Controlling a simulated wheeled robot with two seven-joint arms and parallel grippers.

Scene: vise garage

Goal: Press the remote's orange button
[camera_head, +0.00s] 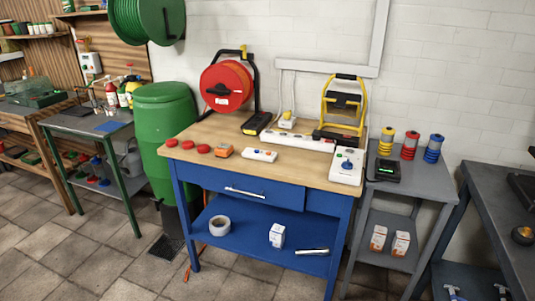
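A small white oblong device (259,155) lies on the wooden top of the blue workbench, near its front edge. It looks like the remote, but its buttons are too small to make out surely. A white box (347,166) with a blue knob and a small green part sits at the bench's right end. Neither of my grippers shows in the head view.
The blue workbench (285,171) carries red round pieces (203,148), a red cable reel (228,87), a black-yellow device (256,123), a white power strip (297,140) and a yellow-framed lamp (343,105). A green barrel (160,130) stands left; a grey side table (410,183) stands right.

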